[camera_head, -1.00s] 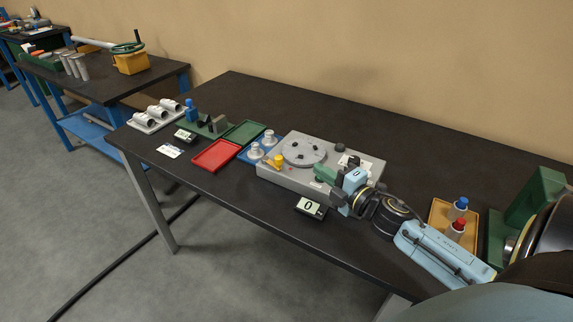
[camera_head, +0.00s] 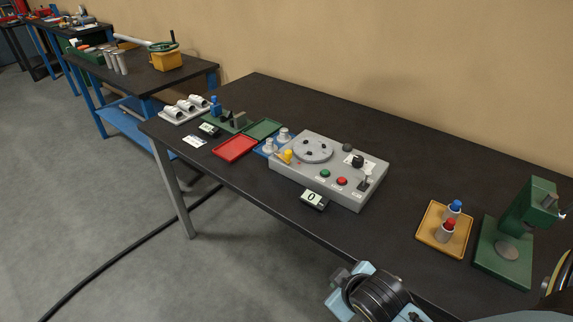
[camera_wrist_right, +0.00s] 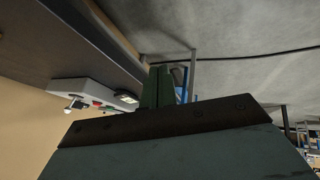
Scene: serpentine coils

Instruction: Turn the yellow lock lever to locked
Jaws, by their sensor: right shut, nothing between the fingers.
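The yellow lock lever (camera_head: 286,156) is at the left end of the grey control box (camera_head: 330,187), beside the round disc (camera_head: 312,150). Its exact angle is too small to tell. My right gripper (camera_head: 338,279) is at the bottom of the head view, in front of the table edge and well away from the box. Its green fingers (camera_wrist_right: 163,87) are shut and empty in the wrist view, where the grey box (camera_wrist_right: 80,88) shows tipped at the left. The yellow lever cannot be made out there. My left gripper is not in view.
The box carries a green button (camera_head: 326,173), a red button (camera_head: 342,181) and a black knob (camera_head: 358,161). A counter (camera_head: 313,199) reading 0 stands in front. A yellow tray (camera_head: 427,227) and a green press (camera_head: 503,256) are at right. Bare table lies between.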

